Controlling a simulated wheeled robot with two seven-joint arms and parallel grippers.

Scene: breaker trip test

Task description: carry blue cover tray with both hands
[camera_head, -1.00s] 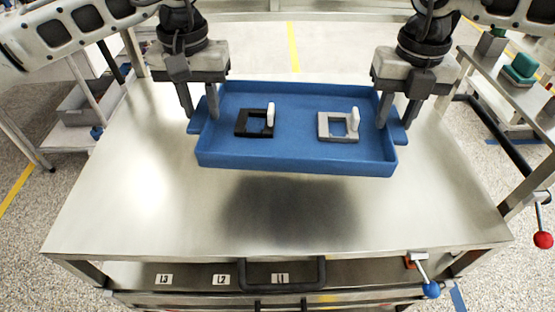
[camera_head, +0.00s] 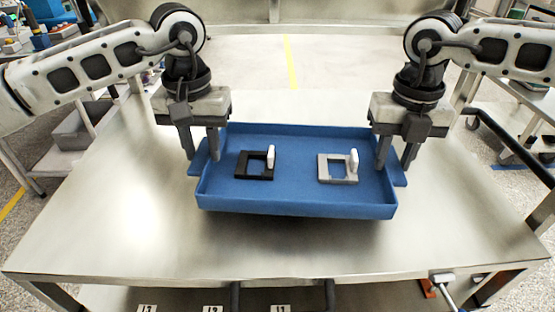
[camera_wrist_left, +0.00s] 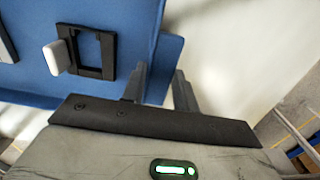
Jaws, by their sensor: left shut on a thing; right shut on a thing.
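The blue cover tray (camera_head: 300,204) is above the metal table, in the middle of the head view, and looks level. A black square frame with a white tab (camera_head: 254,166) lies in its left half. A light grey square frame with a white tab (camera_head: 337,168) lies in its right half. My left gripper (camera_head: 203,160) is shut on the tray's left side. My right gripper (camera_head: 395,162) is shut on its right side. In the left wrist view, the gripper fingers (camera_wrist_left: 160,90) are at the tray's blue edge (camera_wrist_left: 165,60), with the black frame (camera_wrist_left: 92,50) inside.
The metal table (camera_head: 110,220) is bare around the tray. A shadow under the tray's front edge suggests a small gap. Numbered labels (camera_head: 212,308) show below the table's front edge. Side carts stand left and right, with a grey bin (camera_head: 80,128) at left.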

